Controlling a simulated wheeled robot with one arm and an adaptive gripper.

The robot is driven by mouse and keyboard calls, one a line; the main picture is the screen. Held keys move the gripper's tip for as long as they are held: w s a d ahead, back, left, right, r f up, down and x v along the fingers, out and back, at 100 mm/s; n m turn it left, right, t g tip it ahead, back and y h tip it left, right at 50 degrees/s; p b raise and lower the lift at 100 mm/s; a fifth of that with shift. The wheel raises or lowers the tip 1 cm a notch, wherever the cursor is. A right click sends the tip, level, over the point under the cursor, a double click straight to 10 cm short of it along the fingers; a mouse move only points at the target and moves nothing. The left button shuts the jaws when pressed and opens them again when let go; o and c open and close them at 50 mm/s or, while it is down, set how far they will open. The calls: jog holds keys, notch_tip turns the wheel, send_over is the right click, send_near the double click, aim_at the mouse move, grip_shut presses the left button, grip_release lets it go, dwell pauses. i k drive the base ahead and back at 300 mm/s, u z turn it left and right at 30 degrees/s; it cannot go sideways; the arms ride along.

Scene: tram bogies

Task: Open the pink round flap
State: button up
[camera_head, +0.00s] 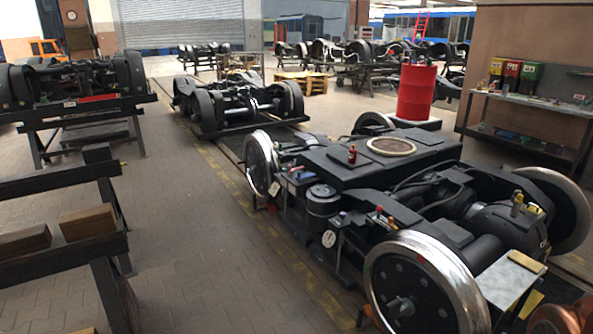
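No clearly pink flap stands out. My gripper is not in view.
The bogie has large steel wheels (425,285) and small bottles on top. A red drum (416,91) stands behind it. A shelf bench (530,105) is at the right. Black trestles (60,185) with wooden blocks stand at the left. The paved floor (200,240) between is clear.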

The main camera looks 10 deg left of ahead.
aim_at(290, 169)
jog(key=u, duration=0.5)
jog(key=k, duration=0.6)
jog(key=u, duration=0.35)
jog(key=i, duration=1.5)
jog(key=z, duration=0.3)
jog(key=i, duration=1.9)
jog(key=u, duration=0.55)
jog(key=i, duration=1.8)
jog(key=u, duration=0.45)
